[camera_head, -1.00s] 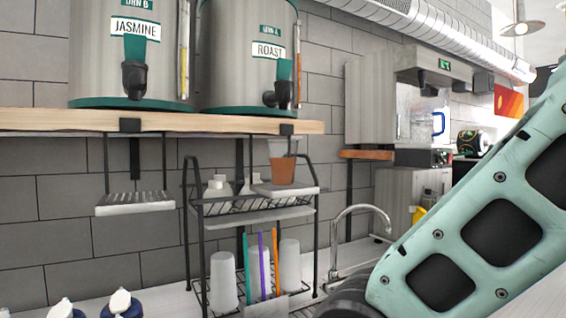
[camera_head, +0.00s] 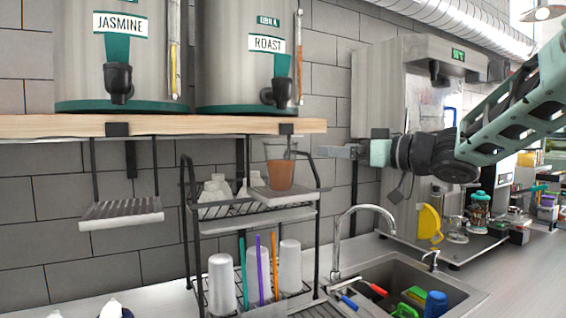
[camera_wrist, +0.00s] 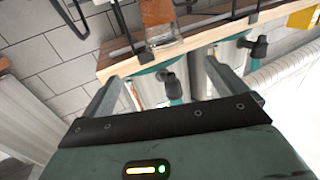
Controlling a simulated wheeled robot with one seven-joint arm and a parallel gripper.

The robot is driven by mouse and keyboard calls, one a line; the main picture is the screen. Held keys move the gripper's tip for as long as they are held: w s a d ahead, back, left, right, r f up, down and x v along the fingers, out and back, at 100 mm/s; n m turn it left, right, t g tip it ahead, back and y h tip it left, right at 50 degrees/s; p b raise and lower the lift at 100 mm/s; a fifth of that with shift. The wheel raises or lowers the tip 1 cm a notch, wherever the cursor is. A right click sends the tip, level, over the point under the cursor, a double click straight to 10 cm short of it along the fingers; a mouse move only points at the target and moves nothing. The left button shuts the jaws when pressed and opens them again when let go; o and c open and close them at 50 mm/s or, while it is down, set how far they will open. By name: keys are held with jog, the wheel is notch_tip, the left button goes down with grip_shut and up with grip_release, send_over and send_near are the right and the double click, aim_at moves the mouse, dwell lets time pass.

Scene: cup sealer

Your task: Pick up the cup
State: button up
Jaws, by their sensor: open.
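A clear cup with brown drink (camera_head: 280,168) stands upright on a small tray (camera_head: 290,194) at the top right of the black wire rack, below the ROAST urn. In the wrist view the cup (camera_wrist: 157,22) shows at the top, beyond the fingers and roughly between their lines. My gripper (camera_head: 338,152) is to the right of the cup at about its height, pointing left towards it, with a gap between. In the wrist view my gripper (camera_wrist: 163,72) has its two fingers spread, with nothing held between them.
The wooden shelf (camera_head: 200,125) with the JASMINE urn (camera_head: 115,50) and ROAST urn (camera_head: 245,55) is above the cup. The rack's side post is near the cup. Pale cups (camera_head: 222,280) stand on the lower rack. A faucet (camera_head: 350,225) and sink (camera_head: 440,275) lie below my gripper.

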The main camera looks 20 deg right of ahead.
aim_at(293, 146)
jog(key=p+x, duration=0.2)
jog(key=x, duration=0.3)
jog(key=p+x, duration=0.2)
jog(key=x, duration=0.4)
jog(key=shift+a+r, duration=0.15)
jog(key=shift+r, duration=0.1)
jog(key=p+x, duration=0.4)
jog(key=x, duration=0.1)
jog(key=shift+s+a, duration=0.15)
jog(key=shift+a, duration=0.05)
jog(key=shift+w+a+f, duration=0.2)
jog(key=shift+w+a, duration=0.05)
jog(key=shift+w, duration=0.2)
jog(key=c, duration=1.2)
jog(key=shift+c, duration=0.5)
jog(key=shift+r, duration=0.15)
